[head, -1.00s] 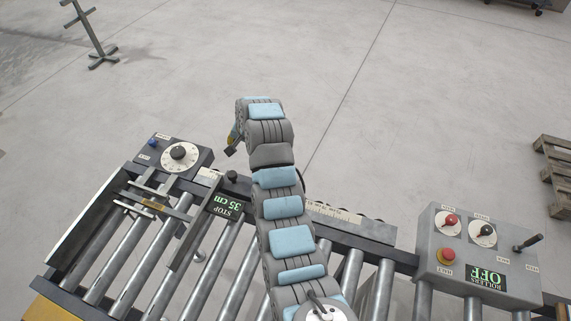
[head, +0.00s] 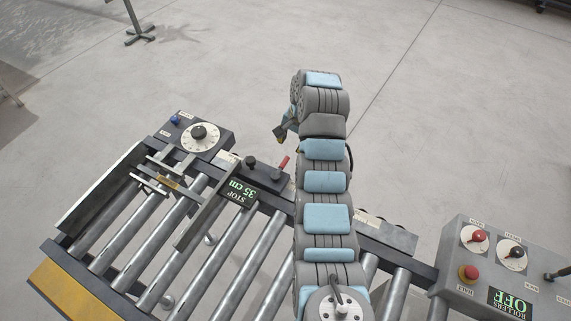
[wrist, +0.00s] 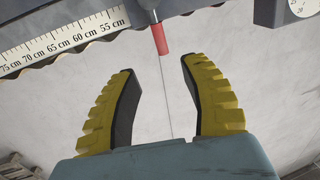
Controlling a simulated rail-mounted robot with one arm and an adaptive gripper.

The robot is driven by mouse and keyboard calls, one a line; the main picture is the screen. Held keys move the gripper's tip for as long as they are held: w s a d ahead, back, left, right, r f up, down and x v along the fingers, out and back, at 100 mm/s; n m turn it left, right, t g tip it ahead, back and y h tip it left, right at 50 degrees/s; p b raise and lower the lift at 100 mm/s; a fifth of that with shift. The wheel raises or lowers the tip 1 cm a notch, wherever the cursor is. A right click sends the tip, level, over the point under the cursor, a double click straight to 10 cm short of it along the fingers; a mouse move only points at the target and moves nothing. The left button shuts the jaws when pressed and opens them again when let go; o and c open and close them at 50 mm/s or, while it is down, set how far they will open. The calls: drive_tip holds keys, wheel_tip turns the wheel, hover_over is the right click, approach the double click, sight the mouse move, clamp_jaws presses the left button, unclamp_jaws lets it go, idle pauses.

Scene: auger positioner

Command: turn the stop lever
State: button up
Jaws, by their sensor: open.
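The stop lever is a thin rod with a red grip (head: 282,164) on the conveyor's far rail, beside the stop display (head: 238,190) reading "STOP 35 cm". In the wrist view its red grip (wrist: 160,40) points toward the gap between my fingers. My gripper (head: 281,130) is beyond the far rail, above and beside the lever in the head picture. In the wrist view my gripper (wrist: 158,68) is open, with yellow-backed dark fingers. The grip is just ahead of the fingertips, roughly centred, with no contact visible.
A ruler scale (wrist: 65,40) runs along the rail at upper left in the wrist view. A dial box (head: 200,136) stands left and a roller control box (head: 490,265) reading "OFF" stands right. Bare floor lies beyond the rail.

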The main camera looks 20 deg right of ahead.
sight(285, 161)
drive_tip(key=shift+w+a+f+p, duration=0.2)
drive_tip(key=shift+w+f, duration=0.1)
drive_tip(key=shift+f, duration=1.45)
drive_tip(key=shift+w+a+f+p, duration=0.25)
drive_tip(key=shift+f, duration=1.5)
drive_tip(key=shift+w+a+f+p, duration=0.2)
drive_tip(key=shift+w+f, duration=0.1)
drive_tip(key=shift+f, duration=1.45)
drive_tip(key=shift+f, duration=0.1)
clamp_jaws()
